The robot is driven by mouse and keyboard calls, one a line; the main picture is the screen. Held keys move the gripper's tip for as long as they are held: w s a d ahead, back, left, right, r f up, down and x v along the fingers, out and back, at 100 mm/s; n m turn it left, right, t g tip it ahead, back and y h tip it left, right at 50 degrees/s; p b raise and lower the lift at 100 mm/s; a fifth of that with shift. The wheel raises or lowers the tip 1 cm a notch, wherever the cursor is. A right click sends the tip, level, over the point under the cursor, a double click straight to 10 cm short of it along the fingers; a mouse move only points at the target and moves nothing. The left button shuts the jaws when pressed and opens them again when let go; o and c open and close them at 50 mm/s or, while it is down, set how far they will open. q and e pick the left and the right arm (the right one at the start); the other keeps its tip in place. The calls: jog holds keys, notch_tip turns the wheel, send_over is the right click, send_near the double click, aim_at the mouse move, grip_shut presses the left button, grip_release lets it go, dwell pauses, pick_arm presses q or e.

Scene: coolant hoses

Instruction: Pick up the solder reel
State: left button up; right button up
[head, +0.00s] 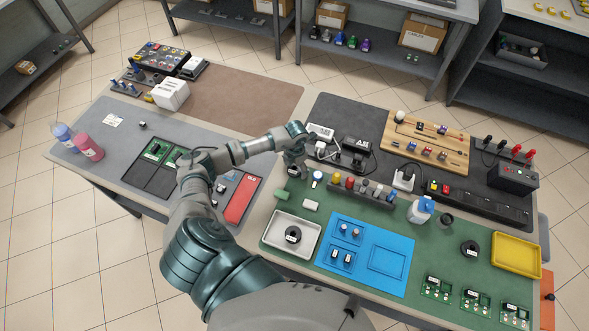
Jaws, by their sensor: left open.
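Two dark round reel-like things show on the green mat side. One dark reel (293,235) lies in a white tray (268,243) at the mat's left. I cannot tell for sure which is the solder reel. My left gripper (294,169) is open and points down near the back left edge of the green mat, behind and apart from the white tray. Its fingers are small and partly hidden by the wrist. My right gripper is not in view.
A blue organiser (387,259) stands right of the white tray. A yellow tray (516,254) and several circuit boards (475,301) are at the right.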

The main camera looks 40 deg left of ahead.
pick_arm(q)
jog(key=c, duration=0.5)
jog(key=shift+a, duration=0.15)
jog(key=c, duration=0.9)
jog(key=shift+o, duration=0.2)
jog(key=shift+r, duration=0.15)
jog(key=shift+r, duration=0.2)
notch_tip(320, 180, up, 3)
jog(key=shift+s+b, duration=0.15)
jog(key=shift+b, duration=0.15)
jog(key=s+d, duration=0.3)
jog(key=s, duration=0.1)
jog(key=s+d+r+b, duration=0.1)
jog(key=s+d, duration=0.2)
jog(key=s, duration=0.1)
jog(key=s+d, duration=0.3)
jog(key=s, duration=0.1)
jog(key=shift+s+d+r, duration=0.2)
jog(key=shift+s+d, duration=0.1)
jog(key=shift+s, duration=0.05)
